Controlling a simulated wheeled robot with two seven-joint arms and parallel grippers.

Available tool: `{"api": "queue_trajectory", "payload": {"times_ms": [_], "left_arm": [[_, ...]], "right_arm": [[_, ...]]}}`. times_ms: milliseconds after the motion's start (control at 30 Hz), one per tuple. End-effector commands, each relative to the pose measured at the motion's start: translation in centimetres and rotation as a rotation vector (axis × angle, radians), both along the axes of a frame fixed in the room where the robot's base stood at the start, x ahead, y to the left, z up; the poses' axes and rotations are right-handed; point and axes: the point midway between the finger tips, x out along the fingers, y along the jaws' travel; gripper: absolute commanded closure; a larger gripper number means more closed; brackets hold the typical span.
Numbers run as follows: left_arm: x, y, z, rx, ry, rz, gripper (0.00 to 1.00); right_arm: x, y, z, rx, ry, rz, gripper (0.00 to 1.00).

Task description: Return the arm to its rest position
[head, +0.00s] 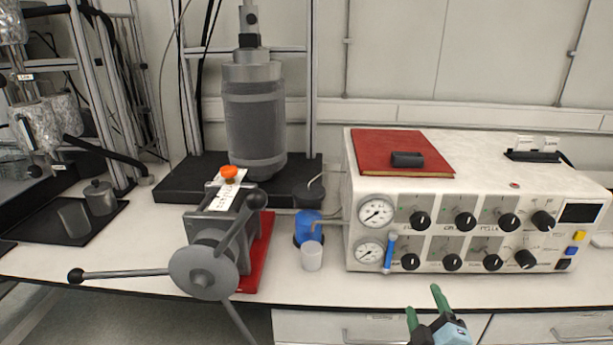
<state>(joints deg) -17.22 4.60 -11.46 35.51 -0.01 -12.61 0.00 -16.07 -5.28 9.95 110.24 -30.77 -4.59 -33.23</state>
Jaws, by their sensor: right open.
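My right gripper (425,308) shows at the bottom of the head view, in front of the bench edge and below the control box. Its green-tipped fingers are apart with nothing between them. It touches nothing that I can see. Most of the right arm is out of the picture. My left gripper is not in the head view.
The bench (330,290) carries a grey reactor (255,120), a clamp with long handles (203,272), a white cup (312,256), a blue container (306,228) and a control box (480,185) with a red book (385,150) on top. Drawers (400,325) lie below the bench edge.

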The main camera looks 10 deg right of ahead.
Motion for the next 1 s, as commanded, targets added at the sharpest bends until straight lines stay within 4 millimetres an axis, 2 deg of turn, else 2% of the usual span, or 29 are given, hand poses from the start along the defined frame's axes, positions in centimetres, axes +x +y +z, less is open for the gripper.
{"api": "queue_trajectory", "payload": {"times_ms": [67,167,267,300,367,400,467,500,567,600,667,700,800,900,1000], "left_arm": [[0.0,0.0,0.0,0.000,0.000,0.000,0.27],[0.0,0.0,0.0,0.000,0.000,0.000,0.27],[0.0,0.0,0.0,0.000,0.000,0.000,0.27],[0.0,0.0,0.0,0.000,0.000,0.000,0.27],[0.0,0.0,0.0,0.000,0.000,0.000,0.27],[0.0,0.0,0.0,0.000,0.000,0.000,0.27],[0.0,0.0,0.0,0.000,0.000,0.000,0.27],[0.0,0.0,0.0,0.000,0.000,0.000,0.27],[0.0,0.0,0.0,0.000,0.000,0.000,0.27],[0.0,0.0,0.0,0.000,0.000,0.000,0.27],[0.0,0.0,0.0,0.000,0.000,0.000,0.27],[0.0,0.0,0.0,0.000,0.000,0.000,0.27],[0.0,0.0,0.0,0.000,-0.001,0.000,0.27],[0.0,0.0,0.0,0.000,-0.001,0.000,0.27],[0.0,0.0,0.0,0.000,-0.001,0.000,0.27]], "right_arm": [[0.0,0.5,-2.0,0.034,0.037,0.012,0.39],[-0.3,1.8,-6.9,0.127,0.127,0.035,0.39],[-1.8,3.7,-13.8,0.253,0.262,0.054,0.39],[-2.7,4.4,-16.7,0.306,0.320,0.056,0.39],[-4.5,5.5,-20.8,0.382,0.409,0.052,0.39],[-6.0,6.2,-23.5,0.430,0.470,0.045,0.39],[-8.5,7.1,-27.3,0.499,0.561,0.027,0.39],[-10.3,7.6,-29.7,0.542,0.621,0.011,0.39],[-13.4,8.1,-33.1,0.600,0.712,-0.021,0.39],[-15.7,8.4,-35.2,0.638,0.772,-0.047,0.39],[-19.3,8.7,-38.1,0.688,0.862,-0.093,0.39],[-21.9,8.7,-39.8,0.717,0.920,-0.127,0.39],[-28.2,8.4,-43.1,0.775,1.053,-0.225,0.39],[-33.6,7.7,-45.2,0.809,1.155,-0.317,0.39],[-37.6,7.1,-46.2,0.829,1.222,-0.391,0.39]]}}
